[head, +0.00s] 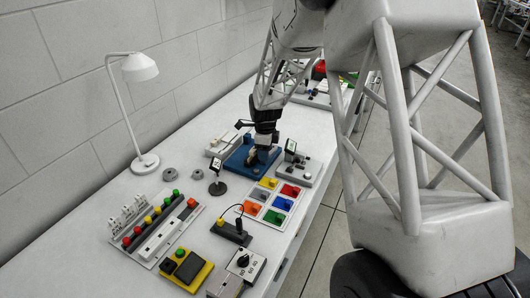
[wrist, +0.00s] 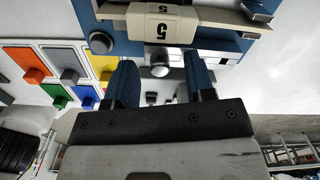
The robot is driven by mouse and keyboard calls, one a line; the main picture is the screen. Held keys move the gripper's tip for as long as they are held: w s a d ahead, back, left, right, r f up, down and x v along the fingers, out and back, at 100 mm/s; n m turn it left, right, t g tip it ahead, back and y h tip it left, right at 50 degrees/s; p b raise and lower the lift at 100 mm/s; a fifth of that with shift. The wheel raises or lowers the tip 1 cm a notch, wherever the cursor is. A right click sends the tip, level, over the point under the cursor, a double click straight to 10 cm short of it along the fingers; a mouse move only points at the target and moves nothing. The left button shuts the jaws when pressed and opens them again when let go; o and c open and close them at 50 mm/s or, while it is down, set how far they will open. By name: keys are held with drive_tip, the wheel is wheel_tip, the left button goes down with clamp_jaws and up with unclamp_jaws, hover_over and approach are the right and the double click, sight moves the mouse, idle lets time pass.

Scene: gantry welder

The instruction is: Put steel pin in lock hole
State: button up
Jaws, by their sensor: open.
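A blue fixture (head: 237,160) stands in the middle of the bench; in the wrist view its blue body (wrist: 125,45) spans the top. A short silvery cylinder (wrist: 158,58), which looks like the steel pin, sticks out below a beige block marked 5 (wrist: 163,28). My gripper (wrist: 160,66) is open, its two blue fingers on either side of the cylinder with gaps, not shut on it. In the head view my gripper (head: 262,153) is low over the fixture and hides part of it. I cannot make out the lock hole.
A grey round knob (wrist: 101,42) is on the fixture left of the fingers. Beside the fixture are a panel of coloured blocks (head: 274,201), a grey device (head: 292,166) and a small black stand (head: 217,187). A white lamp (head: 144,164) stands at the left.

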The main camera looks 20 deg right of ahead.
wheel_tip(320, 180, up, 7)
drive_tip(key=shift+f, duration=0.1)
drive_tip(key=shift+r, duration=0.2)
idle(1.0)
drive_tip(key=shift+s+r, duration=0.25)
drive_tip(key=s+a+r+n+t, duration=0.1)
drive_tip(key=s+a+r+n, duration=0.1)
drive_tip(key=s+r+n, duration=0.55)
drive_tip(key=s+a+r+n, duration=0.2)
drive_tip(key=s+r+n, duration=0.25)
drive_tip(key=s, duration=0.65)
drive_tip(key=s+a+r+n, duration=0.1)
drive_tip(key=s+n, duration=0.5)
drive_tip(key=s, duration=0.5)
drive_tip(key=s+a+r+n+t, duration=0.1)
drive_tip(key=s+n, duration=0.4)
drive_tip(key=s, duration=0.5)
drive_tip(key=shift+s+a+r+n+t, duration=0.25)
drive_tip(key=shift+s+a+n+t, duration=0.05)
drive_tip(key=shift+s+n, duration=0.1)
